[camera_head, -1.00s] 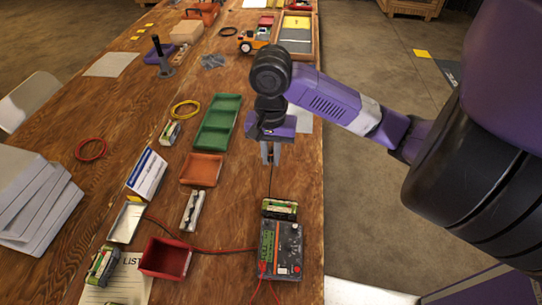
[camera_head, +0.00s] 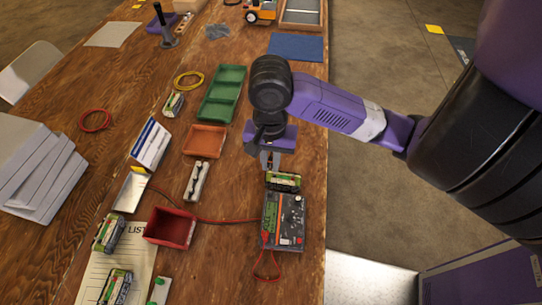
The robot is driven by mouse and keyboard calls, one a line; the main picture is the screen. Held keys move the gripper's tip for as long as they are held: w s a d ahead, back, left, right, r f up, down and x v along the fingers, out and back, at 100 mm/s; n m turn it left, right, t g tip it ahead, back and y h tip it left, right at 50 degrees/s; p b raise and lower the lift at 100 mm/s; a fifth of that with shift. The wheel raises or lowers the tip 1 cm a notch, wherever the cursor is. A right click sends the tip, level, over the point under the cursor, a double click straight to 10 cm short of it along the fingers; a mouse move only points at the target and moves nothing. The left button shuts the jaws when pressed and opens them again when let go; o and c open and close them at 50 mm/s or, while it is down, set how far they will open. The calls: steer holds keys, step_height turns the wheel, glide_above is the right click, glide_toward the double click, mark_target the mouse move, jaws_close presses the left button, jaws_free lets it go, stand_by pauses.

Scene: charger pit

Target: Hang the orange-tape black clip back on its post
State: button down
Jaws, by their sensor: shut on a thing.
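My gripper (camera_head: 270,161) points down just beyond the far end of the dark battery box (camera_head: 285,212). Its fingers are close together on a small thing, with a speck of orange-red between them. This is likely the black clip with orange tape, but it is too small and covered to be sure. The battery box lies near the table's right edge, with red leads (camera_head: 266,266) at its near left corner. A green-and-silver battery pack (camera_head: 283,181) sits at its far end, just nearer than my gripper. The box's posts are too small to tell apart.
A red bin (camera_head: 171,227) stands left of the box, with a red wire between. Orange (camera_head: 205,140) and green (camera_head: 222,94) trays, a grey holder (camera_head: 197,181) and several battery packs lie further left. A blue mat (camera_head: 297,46) lies behind. The table's right edge is close.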

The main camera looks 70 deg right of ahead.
step_height(320, 180, down, 7)
steer(key=b, duration=0.5)
steer(key=shift+f, duration=0.15)
steer(key=shift+f+b, duration=3.15)
steer(key=shift+f, duration=0.2)
steer(key=shift+f, duration=0.15)
stand_by(0.4)
steer(key=c, duration=1.3)
jaws_free()
steer(key=shift+c, duration=0.2)
steer(key=shift+o, duration=1.1)
